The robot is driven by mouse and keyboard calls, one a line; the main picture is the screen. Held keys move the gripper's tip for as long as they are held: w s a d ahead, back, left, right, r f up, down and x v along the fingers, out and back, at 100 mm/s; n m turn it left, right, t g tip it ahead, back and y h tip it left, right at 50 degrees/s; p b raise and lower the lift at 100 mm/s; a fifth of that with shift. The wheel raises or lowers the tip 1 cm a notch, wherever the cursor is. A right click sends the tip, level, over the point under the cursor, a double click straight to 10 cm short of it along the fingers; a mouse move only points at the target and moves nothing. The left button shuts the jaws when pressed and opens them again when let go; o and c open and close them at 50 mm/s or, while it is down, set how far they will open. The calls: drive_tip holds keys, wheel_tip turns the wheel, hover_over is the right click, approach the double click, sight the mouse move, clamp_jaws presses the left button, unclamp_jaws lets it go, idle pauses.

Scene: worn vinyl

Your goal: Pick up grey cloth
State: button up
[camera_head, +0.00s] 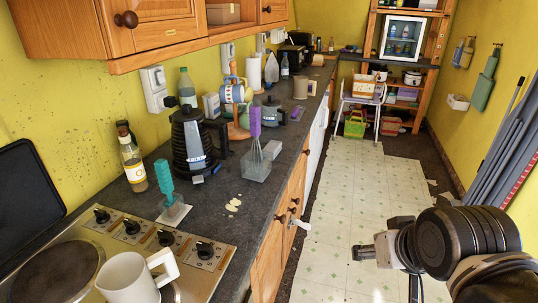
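I cannot pick out a grey cloth with certainty in the head view. My gripper (364,253) is at the lower right, over the pale tiled floor and to the right of the counter front. It points left, and its fingers are too small and dark to tell whether they are open or shut. I see nothing clearly held in it. My arm comes in from the right edge.
A dark counter (222,198) runs along the left, with a hob (62,272), white mug (128,280), black kettle (190,140), bottle (132,163) and whisk in a clear tub (257,170). Shelves (425,75) stand at the back. Grey poles (505,140) lean right. The floor (360,200) is mostly clear.

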idle(0.4)
drive_tip(key=o, duration=1.4)
drive_tip(key=shift+c, duration=0.2)
